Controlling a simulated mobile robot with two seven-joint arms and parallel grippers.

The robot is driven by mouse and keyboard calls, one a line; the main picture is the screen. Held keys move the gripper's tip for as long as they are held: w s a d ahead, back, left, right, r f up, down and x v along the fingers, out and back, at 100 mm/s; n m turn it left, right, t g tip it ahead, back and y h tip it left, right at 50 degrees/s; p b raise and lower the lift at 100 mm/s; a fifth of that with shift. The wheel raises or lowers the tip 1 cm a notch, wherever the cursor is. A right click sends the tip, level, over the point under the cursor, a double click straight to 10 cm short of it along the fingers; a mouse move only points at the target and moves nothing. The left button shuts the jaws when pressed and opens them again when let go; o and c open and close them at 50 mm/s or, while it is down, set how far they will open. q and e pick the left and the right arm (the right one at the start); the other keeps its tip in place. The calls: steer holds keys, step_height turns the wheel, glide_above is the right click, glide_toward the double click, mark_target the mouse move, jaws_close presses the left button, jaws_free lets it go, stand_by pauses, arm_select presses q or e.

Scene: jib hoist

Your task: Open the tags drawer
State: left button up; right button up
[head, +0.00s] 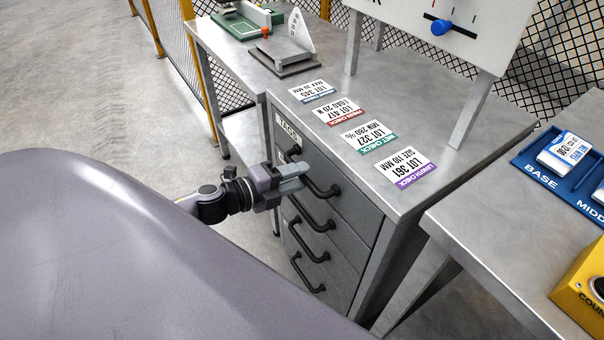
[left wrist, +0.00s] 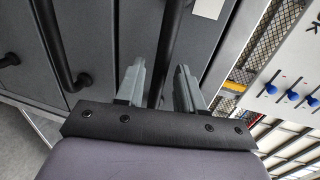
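The tags drawer (head: 345,187) is the top drawer of a grey metal cabinet. A white label reading TAGS (head: 288,128) is on its front, and the drawer looks closed. Its dark bar handle (head: 325,190) is partly hidden behind my left gripper (head: 303,176). In the left wrist view, the handle (left wrist: 168,50) runs between the two grey fingers of the left gripper (left wrist: 160,85). The fingers are apart, with a visible gap on each side of the bar. My right gripper is not in view.
Lower drawers with dark handles (head: 312,252) sit below, looking closed. Several lot cards (head: 367,137) lie on the cabinet top, beside a board with a blue knob (head: 441,27). A second bench (head: 500,250) with a blue tray stands at right. Open floor (head: 85,80) lies at left.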

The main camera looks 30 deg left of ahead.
arm_select(q)
steer(key=shift+x, duration=0.9)
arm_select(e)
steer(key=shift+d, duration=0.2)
arm_select(q)
jaws_close()
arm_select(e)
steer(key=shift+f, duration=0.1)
arm_select(q)
steer(key=shift+s+a, duration=0.1)
